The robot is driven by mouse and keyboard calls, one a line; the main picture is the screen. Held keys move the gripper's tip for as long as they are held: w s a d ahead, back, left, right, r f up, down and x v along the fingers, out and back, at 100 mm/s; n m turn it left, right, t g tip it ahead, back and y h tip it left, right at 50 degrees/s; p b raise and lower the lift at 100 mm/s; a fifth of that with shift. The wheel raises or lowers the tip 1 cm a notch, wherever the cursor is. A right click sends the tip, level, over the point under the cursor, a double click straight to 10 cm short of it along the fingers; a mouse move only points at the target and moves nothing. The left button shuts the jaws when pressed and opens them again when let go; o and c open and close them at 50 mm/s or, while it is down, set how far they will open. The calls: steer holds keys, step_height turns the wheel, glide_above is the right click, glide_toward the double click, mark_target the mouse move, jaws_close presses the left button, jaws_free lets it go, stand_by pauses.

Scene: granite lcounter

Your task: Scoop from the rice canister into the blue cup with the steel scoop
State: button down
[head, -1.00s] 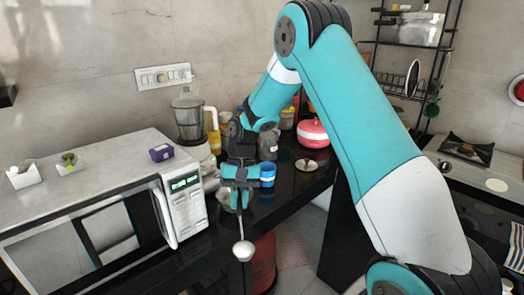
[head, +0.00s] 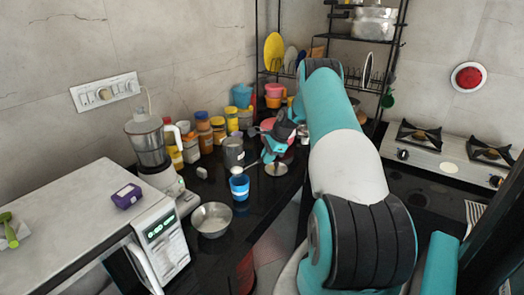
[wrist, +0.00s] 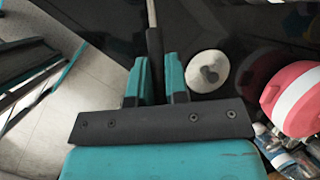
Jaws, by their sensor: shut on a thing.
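My gripper (head: 270,155) is shut on the handle of the steel scoop (wrist: 153,45), which runs away from the jaws in the wrist view (wrist: 160,85). The scoop's bowl is out of the wrist view and I cannot make it out clearly in the head view. The blue cup (head: 239,187) stands upright on the black counter, to the left of and nearer than my gripper. A grey metal canister (head: 233,153), apparently the rice canister, stands just behind the cup. Its contents are not visible. A round lid with a knob (head: 276,170) lies beside my gripper, also in the wrist view (wrist: 207,71).
A steel bowl (head: 212,220) sits in front of the cup. A blender (head: 150,148) and several jars (head: 203,125) line the wall. The microwave (head: 150,240) is at left. A pink-red pot (wrist: 295,98) is close to my gripper. Free counter is narrow.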

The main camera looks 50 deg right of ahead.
steer(key=shift+s+d, duration=0.1)
steer(key=shift+d, duration=0.3)
steer(key=s+a+t+h+b, duration=0.1)
steer(key=t+h+b, duration=0.1)
steer(key=b, duration=0.3)
steer(key=s+a+n+t+h+b, duration=0.1)
steer(key=t+h+b, duration=0.1)
steer(key=b, duration=0.3)
steer(key=s+a+n+t+h+b, duration=0.1)
steer(key=t+b, duration=0.3)
steer(key=b, duration=0.1)
steer(key=shift+s+f+h, duration=0.2)
steer(key=shift+s+h, duration=0.05)
steer(key=shift+h, duration=0.15)
steer(key=shift+a+t+b, duration=0.1)
steer(key=shift+t+b, duration=0.2)
steer(key=shift+b, duration=0.6)
steer(key=t+b, duration=0.1)
steer(key=b, duration=0.4)
steer(key=n+t+h+b, duration=0.1)
steer(key=b, duration=0.4)
steer(key=s+a+f+t+h+b, duration=0.1)
steer(key=b, duration=0.3)
steer(key=shift+s+f+n+t+b, duration=0.1)
steer(key=shift+n+t+b, duration=0.2)
steer(key=shift+b, duration=0.1)
